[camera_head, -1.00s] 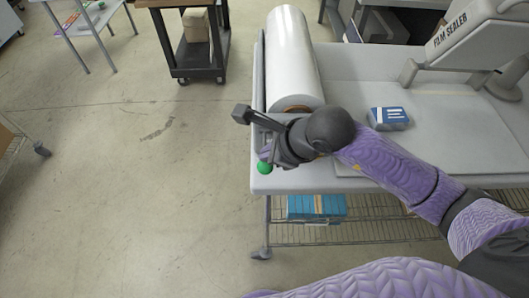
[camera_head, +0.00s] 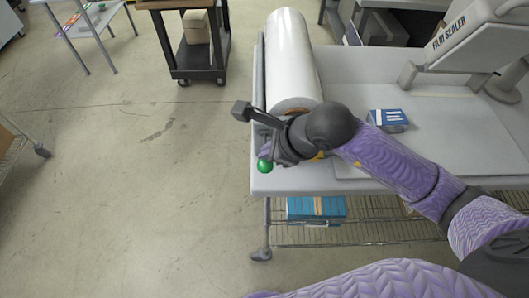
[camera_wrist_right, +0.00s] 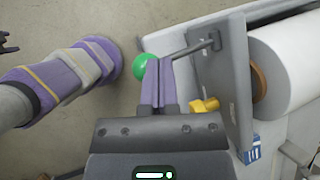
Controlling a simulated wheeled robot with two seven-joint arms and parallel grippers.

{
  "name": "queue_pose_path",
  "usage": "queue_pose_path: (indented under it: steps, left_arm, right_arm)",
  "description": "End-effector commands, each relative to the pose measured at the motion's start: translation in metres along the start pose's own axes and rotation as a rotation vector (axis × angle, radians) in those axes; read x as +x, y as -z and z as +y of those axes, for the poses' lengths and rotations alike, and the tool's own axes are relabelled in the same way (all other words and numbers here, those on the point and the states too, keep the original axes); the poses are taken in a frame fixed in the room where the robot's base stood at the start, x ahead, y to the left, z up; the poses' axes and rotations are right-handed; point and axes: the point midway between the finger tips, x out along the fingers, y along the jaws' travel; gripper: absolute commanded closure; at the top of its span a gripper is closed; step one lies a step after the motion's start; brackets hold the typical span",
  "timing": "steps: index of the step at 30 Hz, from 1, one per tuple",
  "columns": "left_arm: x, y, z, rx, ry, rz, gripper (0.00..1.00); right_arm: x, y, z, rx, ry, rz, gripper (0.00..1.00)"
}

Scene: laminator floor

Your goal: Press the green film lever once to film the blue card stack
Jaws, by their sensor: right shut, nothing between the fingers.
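The green ball knob (camera_head: 264,166) of the film lever is at the table's front left corner. It also shows in the wrist view (camera_wrist_right: 141,67), just left of my fingertips. My right gripper (camera_head: 269,150) is shut and empty, its fingers (camera_wrist_right: 157,68) together right beside the knob; I cannot tell if they touch it. A dark bent bar (camera_wrist_right: 190,48) runs to a bracket right of the fingers. The blue card stack (camera_head: 388,120) lies on the table, clear of the gripper. My right wrist hides part of the lever mount. My left gripper is not seen.
The film sealer (camera_head: 465,45) is at the back right. A wire shelf below holds blue boxes (camera_head: 316,208). The floor (camera_head: 130,190) to the left is clear.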

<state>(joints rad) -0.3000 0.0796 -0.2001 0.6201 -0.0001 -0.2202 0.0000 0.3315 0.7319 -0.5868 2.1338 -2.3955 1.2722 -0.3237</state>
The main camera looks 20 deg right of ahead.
Motion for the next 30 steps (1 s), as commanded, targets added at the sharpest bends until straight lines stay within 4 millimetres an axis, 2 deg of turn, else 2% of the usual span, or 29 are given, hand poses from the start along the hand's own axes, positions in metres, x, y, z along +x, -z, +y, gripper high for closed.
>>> queue_pose_path:
  steps: [8, 20, 30]
  left_arm:
    - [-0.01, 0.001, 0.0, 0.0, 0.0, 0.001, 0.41]
    - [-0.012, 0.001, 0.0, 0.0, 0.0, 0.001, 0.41]
    - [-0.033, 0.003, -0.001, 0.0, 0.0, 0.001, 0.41]
  right_arm:
    - [-0.012, -0.009, -0.009, 0.0, 0.0, 0.0, 1.0]
    - [-0.015, -0.011, -0.011, 0.0, 0.001, 0.0, 1.0]
    - [-0.039, -0.028, -0.028, 0.0, 0.002, 0.0, 1.0]
